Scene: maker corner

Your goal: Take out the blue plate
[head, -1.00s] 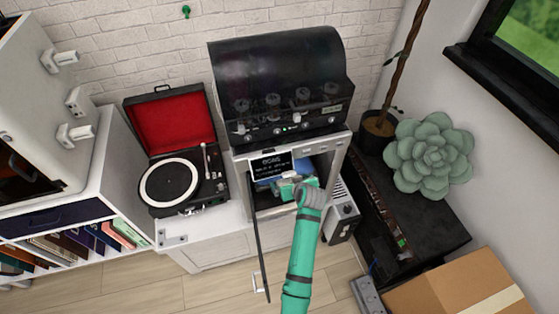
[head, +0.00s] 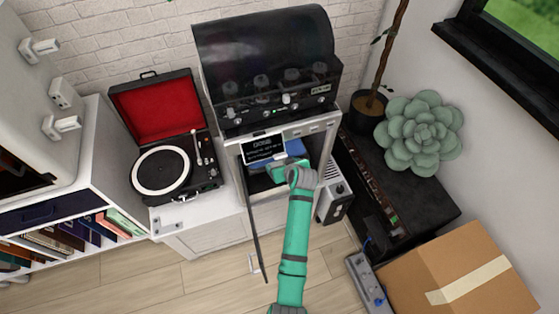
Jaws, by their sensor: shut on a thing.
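The blue plate (head: 262,162) shows in part inside the white microwave-like box (head: 318,137), in the opening below the amplifier. My gripper (head: 279,166) reaches into the opening from the front and is shut on the plate's near right part. My gripper and wrist hide some of the plate, and the dark display panel covers its upper left. The box's door (head: 258,240) stands open, swung toward me on the left of my arm.
A black tube amplifier (head: 268,75) stands on top of the box. A record player (head: 165,165) is to the left. A grey unit (head: 335,200), black bench (head: 425,205) and cardboard box (head: 455,270) are on the right. The floor at front left is clear.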

